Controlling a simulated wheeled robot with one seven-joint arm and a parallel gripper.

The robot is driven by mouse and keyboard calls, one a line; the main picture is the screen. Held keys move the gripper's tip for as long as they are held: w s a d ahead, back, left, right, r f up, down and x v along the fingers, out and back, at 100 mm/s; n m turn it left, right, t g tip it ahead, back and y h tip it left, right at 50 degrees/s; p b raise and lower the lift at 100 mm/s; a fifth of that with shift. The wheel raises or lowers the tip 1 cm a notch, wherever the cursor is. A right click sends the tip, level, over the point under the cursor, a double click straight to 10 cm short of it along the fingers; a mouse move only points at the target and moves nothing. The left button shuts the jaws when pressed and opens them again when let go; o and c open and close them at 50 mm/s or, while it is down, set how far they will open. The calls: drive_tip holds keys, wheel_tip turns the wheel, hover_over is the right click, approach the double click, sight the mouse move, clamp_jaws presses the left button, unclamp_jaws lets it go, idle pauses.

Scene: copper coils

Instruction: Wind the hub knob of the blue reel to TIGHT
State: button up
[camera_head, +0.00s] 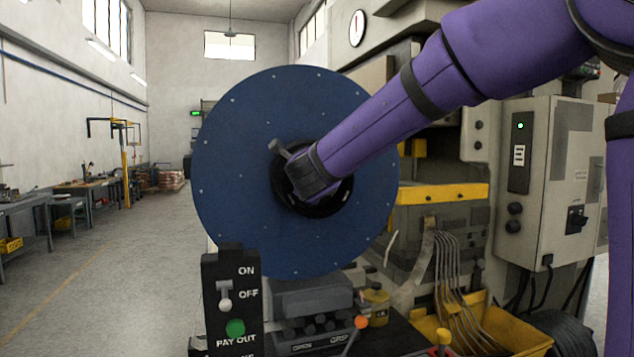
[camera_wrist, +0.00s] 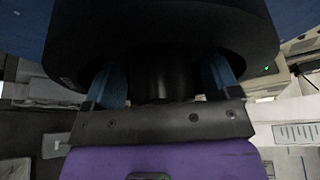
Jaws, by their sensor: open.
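The blue reel (camera_head: 235,140) stands upright in the middle of the head view, with a black round hub (camera_head: 325,205) at its centre. My gripper (camera_head: 292,170) is at the hub, and my arm covers part of it. In the wrist view my gripper (camera_wrist: 165,75) is open. Its two fingers are on either side of a dark round stem, apparently the hub knob (camera_wrist: 168,82), in front of the black hub (camera_wrist: 165,30). I cannot tell whether the fingers touch it. Blue reel surface (camera_wrist: 22,25) shows at the upper corner. No TIGHT mark is readable.
A black control post (camera_head: 232,300) with ON, OFF and PAY OUT labels stands in front of the reel at lower left. A grey machine with a yellow bar (camera_head: 440,193) and a grey cabinet (camera_head: 545,190) stand to the right. The floor at left (camera_head: 110,260) is clear.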

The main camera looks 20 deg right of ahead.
drive_tip(key=v, duration=1)
drive_tip(key=shift+s, duration=0.25)
drive_tip(key=shift+r, duration=0.1)
drive_tip(key=s+d+f+n+g+y, duration=0.1)
drive_tip(key=s+d+f+n+g, duration=0.2)
drive_tip(key=s+n, duration=0.6)
drive_tip(key=s+d+f+n+g+y, duration=0.2)
drive_tip(key=s+f+n, duration=0.4)
drive_tip(key=s+n, duration=0.3)
drive_tip(key=s+d+f+n+g+y, duration=0.2)
drive_tip(key=s+d+f+n+g, duration=0.2)
drive_tip(key=s+n, duration=0.5)
drive_tip(key=shift+s+d+f+g, duration=0.25)
drive_tip(key=shift+d+f+g, duration=0.1)
drive_tip(key=shift+d, duration=0.55)
